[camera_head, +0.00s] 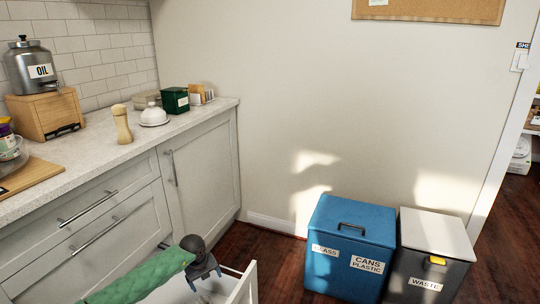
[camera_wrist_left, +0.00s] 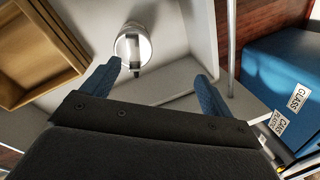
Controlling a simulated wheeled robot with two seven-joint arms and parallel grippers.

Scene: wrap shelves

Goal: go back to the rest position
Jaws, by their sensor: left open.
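My left arm, in a green sleeve, comes in at the bottom left of the head view. Its dark gripper (camera_head: 207,284) points down over an open white drawer (camera_head: 243,286). In the left wrist view, the two blue fingers of the left gripper (camera_wrist_left: 156,84) are spread apart with nothing between their tips. A round white thing with a dark handle (camera_wrist_left: 131,46) lies in the drawer beyond the fingers; whether they touch it cannot be told. My right gripper is in neither view.
A wooden tray (camera_wrist_left: 38,52) shows at the left of the wrist view. A counter (camera_head: 100,160) with jars and boxes runs along the left. A blue recycling bin (camera_head: 350,225) and a grey waste bin (camera_head: 432,240) stand right of the drawer. Dark floor shows between.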

